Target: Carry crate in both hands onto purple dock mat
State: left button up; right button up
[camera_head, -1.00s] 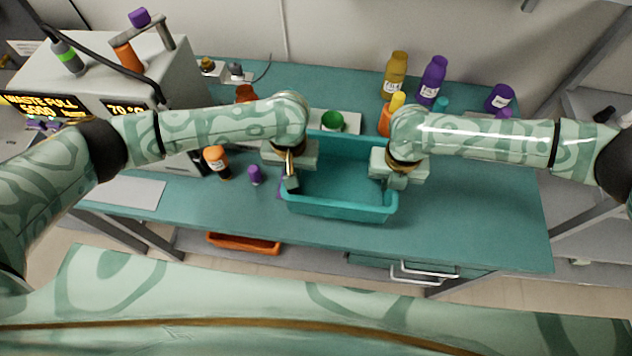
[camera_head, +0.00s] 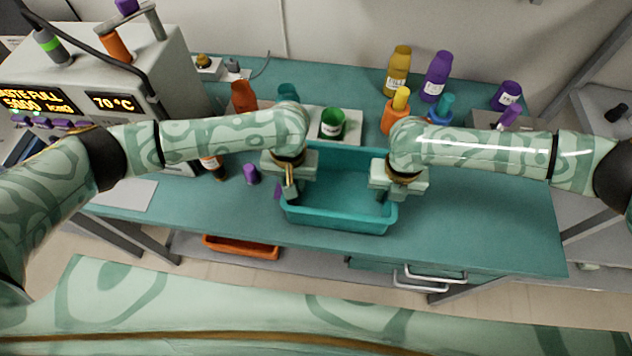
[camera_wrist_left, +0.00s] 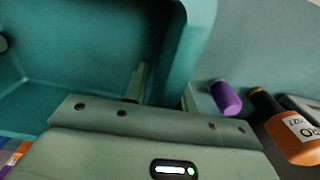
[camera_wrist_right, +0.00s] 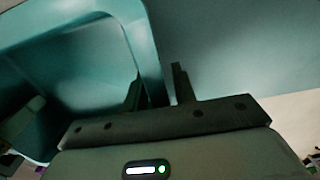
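The teal crate (camera_head: 335,217) rests upright on the teal bench and looks empty. My left gripper (camera_head: 289,188) is at its left wall. In the left wrist view, one finger is inside the crate (camera_wrist_left: 190,45) and the wall runs between the fingers, with a gap. My right gripper (camera_head: 392,193) is at the right wall. In the right wrist view its fingers are apart on either side of the crate wall (camera_wrist_right: 150,60).
Yellow (camera_head: 398,70) and purple (camera_head: 437,76) bottles stand at the back. The bench right of the crate (camera_head: 480,220) is clear.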

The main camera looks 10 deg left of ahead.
pick_arm(q)
notch_tip(320, 180, up, 11)
jog(key=shift+r, duration=0.25)
pick_arm(e)
jog(key=shift+r, duration=0.1)
pick_arm(q)
jog(key=shift+r, duration=0.1)
pick_arm(e)
notch_tip(320, 180, up, 12)
jog(key=shift+f, duration=0.1)
